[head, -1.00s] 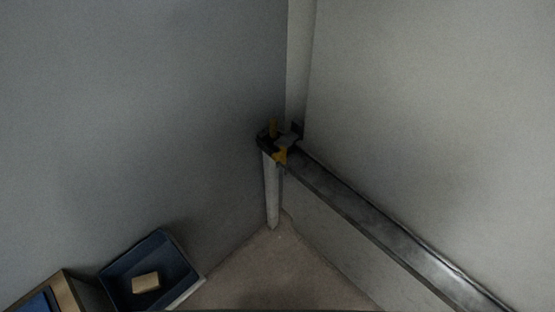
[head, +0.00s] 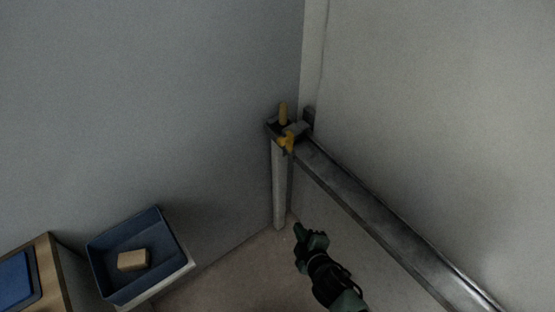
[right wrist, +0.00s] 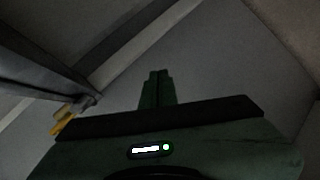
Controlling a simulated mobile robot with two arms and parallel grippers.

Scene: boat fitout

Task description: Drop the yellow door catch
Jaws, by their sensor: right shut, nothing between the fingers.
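The yellow door catch (head: 287,140) sits at the corner end of the metal rail, on top of a pale post. A yellow upright piece (head: 283,113) stands just behind it, and I cannot tell whether the two are one part. Yellow also shows at the left in the right wrist view (right wrist: 62,122). My right gripper (head: 299,232) is in front of and below the catch, apart from it. Its dark green fingers (right wrist: 155,76) are together with nothing between them. My left gripper is not in view.
A metal rail (head: 385,219) runs from the corner to the lower right, close along the pale wall. A blue bin (head: 106,285) holding a tan block (head: 133,260) is at the lower left, beside a wooden-edged box (head: 52,270). Floor (head: 240,270) shows between.

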